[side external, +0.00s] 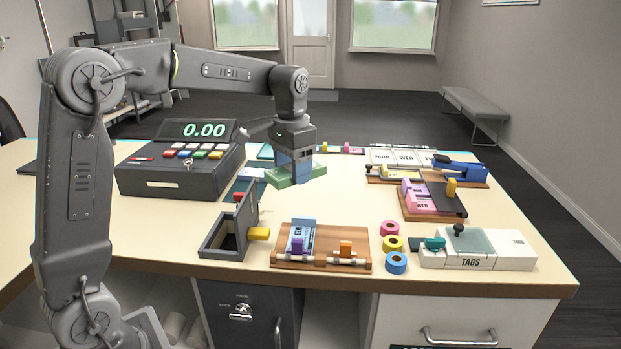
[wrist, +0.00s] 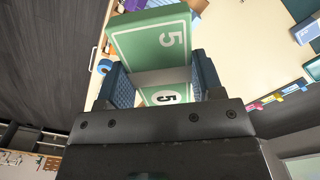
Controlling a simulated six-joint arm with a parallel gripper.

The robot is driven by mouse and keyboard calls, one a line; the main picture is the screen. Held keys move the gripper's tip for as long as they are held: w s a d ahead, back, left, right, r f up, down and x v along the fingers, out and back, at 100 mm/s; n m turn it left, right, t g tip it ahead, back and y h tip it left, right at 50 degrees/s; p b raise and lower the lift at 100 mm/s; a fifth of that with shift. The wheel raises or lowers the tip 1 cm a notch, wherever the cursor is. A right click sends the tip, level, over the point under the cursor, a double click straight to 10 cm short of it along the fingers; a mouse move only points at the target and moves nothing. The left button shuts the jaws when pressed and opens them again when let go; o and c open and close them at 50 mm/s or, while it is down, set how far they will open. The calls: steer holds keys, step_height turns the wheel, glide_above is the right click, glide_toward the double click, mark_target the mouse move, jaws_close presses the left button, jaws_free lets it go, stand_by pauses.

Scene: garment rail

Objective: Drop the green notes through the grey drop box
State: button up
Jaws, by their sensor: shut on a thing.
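My gripper (side external: 294,163) is shut on the green notes (side external: 308,180), a thick bundle held above the table behind the drop box. In the wrist view the green notes (wrist: 150,45) show a white "5" and sit between the two blue fingers of my gripper (wrist: 165,80). The grey drop box (side external: 222,252) stands near the table's front edge, left of middle. Its lid stands up and its dark opening shows. A yellow knob sticks out at its right side. The notes are apart from the box, behind it and to its right.
A cash register (side external: 180,170) reading 0.00 stands behind and left of the drop box. A wooden board (side external: 320,262) with clips lies right of the box. Tape rolls (side external: 393,243), a tags box (side external: 475,250) and a pink board (side external: 432,200) fill the right side.

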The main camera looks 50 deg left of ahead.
steer(key=s+a+n, duration=0.9)
steer(key=s+a, duration=0.2)
steer(key=a, duration=0.1)
step_height(320, 180, down, 14)
steer(key=shift+r+n, duration=0.2)
steer(key=shift+n, duration=0.2)
steer(key=shift+f, duration=0.3)
stand_by(1.7)
steer(key=o, duration=1)
steer(key=shift+w+r, duration=0.1)
steer(key=shift+c, duration=0.3)
steer(key=shift+r, duration=2.55)
